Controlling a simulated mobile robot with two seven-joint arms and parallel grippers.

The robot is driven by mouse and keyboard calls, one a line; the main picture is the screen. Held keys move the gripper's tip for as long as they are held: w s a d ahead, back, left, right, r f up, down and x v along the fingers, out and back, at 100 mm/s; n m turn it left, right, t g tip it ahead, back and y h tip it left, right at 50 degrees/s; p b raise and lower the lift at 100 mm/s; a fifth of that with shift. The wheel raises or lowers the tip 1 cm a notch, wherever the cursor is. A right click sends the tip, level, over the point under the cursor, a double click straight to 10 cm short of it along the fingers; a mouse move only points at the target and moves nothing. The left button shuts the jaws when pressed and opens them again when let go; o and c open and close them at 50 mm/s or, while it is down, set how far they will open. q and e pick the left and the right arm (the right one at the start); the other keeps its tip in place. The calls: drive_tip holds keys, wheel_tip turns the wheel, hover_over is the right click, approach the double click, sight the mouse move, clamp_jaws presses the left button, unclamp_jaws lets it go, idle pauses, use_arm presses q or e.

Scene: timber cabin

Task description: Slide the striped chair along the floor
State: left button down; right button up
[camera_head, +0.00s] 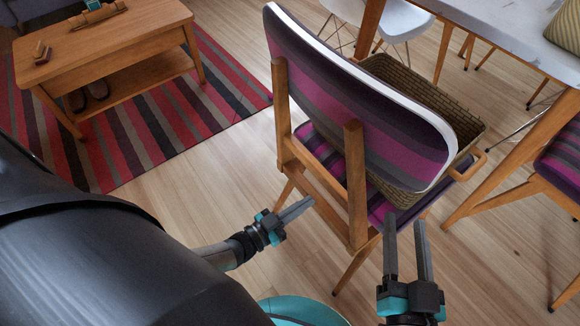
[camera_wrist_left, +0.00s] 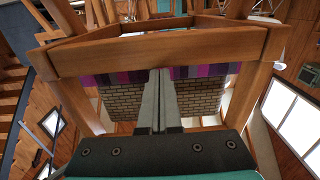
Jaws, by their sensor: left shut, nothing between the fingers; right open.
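The striped chair (camera_head: 350,97) stands upright on the floor with its back toward me, purple, grey and dark stripes on a wooden frame. A woven basket (camera_head: 425,92) rests on its seat. My left gripper (camera_head: 308,203) is shut and empty, beside the lower wooden back frame; I cannot tell whether it touches. In the left wrist view its fingers (camera_wrist_left: 160,78) point at the chair's wooden crossbar (camera_wrist_left: 160,50), with the striped seat edge and basket behind. My right gripper (camera_head: 404,220) is open and empty, near the right side of the seat, just right of the back post.
A marble-topped table (camera_head: 505,28) stands at the back right, with another striped chair (camera_head: 556,165) at the right edge. White chairs (camera_head: 385,18) stand behind. A wooden coffee table (camera_head: 110,40) sits on a striped rug (camera_head: 150,125) at left. Bare floor (camera_head: 215,165) lies between rug and chair.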

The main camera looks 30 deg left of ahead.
use_arm(q)
drive_tip(key=shift+w+d+r, duration=0.15)
drive_tip(key=shift+w, duration=0.1)
